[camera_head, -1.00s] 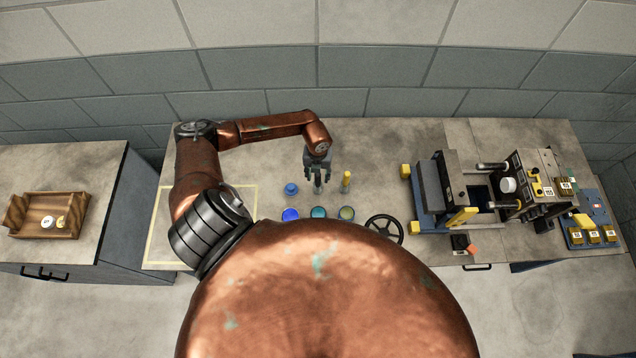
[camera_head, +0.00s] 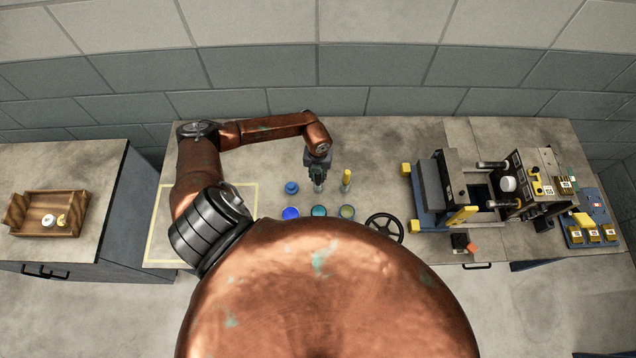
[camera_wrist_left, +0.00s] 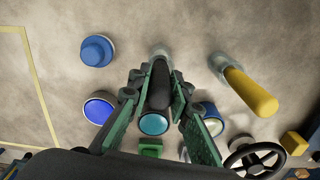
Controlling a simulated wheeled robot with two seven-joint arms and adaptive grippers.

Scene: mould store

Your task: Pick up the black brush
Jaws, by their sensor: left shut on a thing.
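The black brush (camera_wrist_left: 159,88) stands upright in a grey holder (camera_wrist_left: 161,52), seen from above in the left wrist view. My left gripper (camera_head: 318,182) is over it at the middle of the bench, its green-lined fingers (camera_wrist_left: 155,95) closed on either side of the dark handle. In the head view the gripper mostly hides the brush. The brush's lower end is hidden in the holder. My right gripper is in neither view.
A yellow-handled brush (camera_head: 346,180) stands close on the right in its own holder. A blue round piece (camera_head: 291,188) is to the left. Blue (camera_head: 291,213), teal (camera_head: 319,211) and olive (camera_head: 347,212) pots stand in front. A black handwheel (camera_head: 384,228) and a machine (camera_head: 465,190) are farther right.

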